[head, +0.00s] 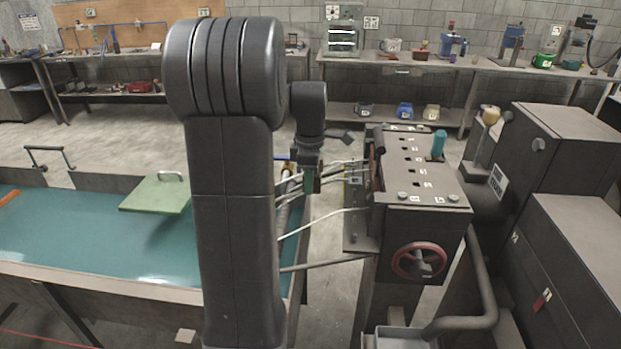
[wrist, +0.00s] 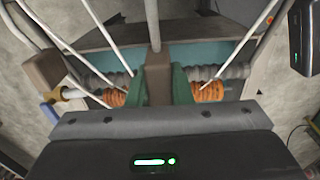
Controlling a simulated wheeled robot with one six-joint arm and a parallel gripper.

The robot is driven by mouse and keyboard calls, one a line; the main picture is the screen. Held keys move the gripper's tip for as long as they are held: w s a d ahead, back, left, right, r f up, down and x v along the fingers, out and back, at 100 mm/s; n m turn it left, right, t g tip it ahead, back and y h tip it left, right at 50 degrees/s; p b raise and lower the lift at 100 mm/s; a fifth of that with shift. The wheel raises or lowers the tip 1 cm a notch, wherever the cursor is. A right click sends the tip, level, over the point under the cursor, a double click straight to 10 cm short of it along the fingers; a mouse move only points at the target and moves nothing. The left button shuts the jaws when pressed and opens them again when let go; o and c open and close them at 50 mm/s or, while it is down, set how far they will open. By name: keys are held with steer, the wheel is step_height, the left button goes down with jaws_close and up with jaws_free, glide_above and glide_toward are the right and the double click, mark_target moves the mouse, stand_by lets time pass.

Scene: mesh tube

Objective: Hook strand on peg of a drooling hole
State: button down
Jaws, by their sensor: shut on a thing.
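My gripper (head: 308,182) is at the left side of the dark machine (head: 425,185), above the edge of the water tank. In the wrist view, the green fingers of my gripper (wrist: 158,88) are shut on a brown handle (wrist: 158,82) with a straight bar (wrist: 153,25) extending from it. Several pale strands (head: 345,170) run from the machine's left side towards the tank; one lower strand (head: 320,222) slopes away separately. Strands (wrist: 105,38) also pass on both sides of the handle in the wrist view. The strands' outlet holes and the pegs cannot be made out clearly.
A grey roller with orange sections (wrist: 208,92) lies beyond the fingers. The tank (head: 90,235) holds teal water, with a green board (head: 158,195) at its far side. A red handwheel (head: 419,260) is on the machine's front. Dark cabinets (head: 560,170) stand at right.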

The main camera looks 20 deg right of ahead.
steer(key=shift+f+b, duration=0.3)
steer(key=shift+f, duration=0.3)
steer(key=shift+f+b, duration=0.4)
steer(key=shift+f, duration=1.15)
stand_by(2.3)
steer(key=c, duration=1.2)
jaws_free()
steer(key=shift+r, duration=0.1)
step_height(320, 180, up, 14)
steer(key=shift+d+f, duration=0.1)
steer(key=shift+f, duration=0.1)
steer(key=shift+f, duration=0.1)
step_height(320, 180, down, 14)
steer(key=shift+r, duration=0.4)
